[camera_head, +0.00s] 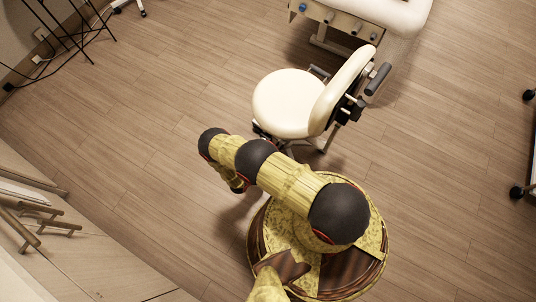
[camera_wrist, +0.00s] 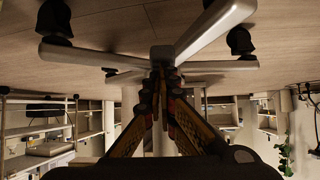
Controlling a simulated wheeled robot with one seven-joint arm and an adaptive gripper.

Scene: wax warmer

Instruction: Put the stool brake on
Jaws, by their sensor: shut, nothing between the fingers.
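The stool (camera_head: 287,103) has a round cream seat and a cream backrest on its right, and stands upright just beyond my arm in the head view. In the wrist view, which looks upside down, its grey star base (camera_wrist: 215,30) spreads its legs across the top, with dark casters (camera_wrist: 55,18) at the ends. My gripper (camera_wrist: 164,72) is shut and empty, its fingertips overlapping the base's hub in the picture. I cannot tell whether they touch it. In the head view the gripper is mostly hidden by my arm. I cannot make out a brake part for certain.
A cream treatment bed (camera_head: 380,12) with knobs stands beyond the stool. A black metal stand (camera_head: 70,40) is at the upper left. Wooden furniture (camera_head: 30,215) fills the lower left. The wood floor left of the stool is clear. Shelves (camera_wrist: 40,140) show in the wrist background.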

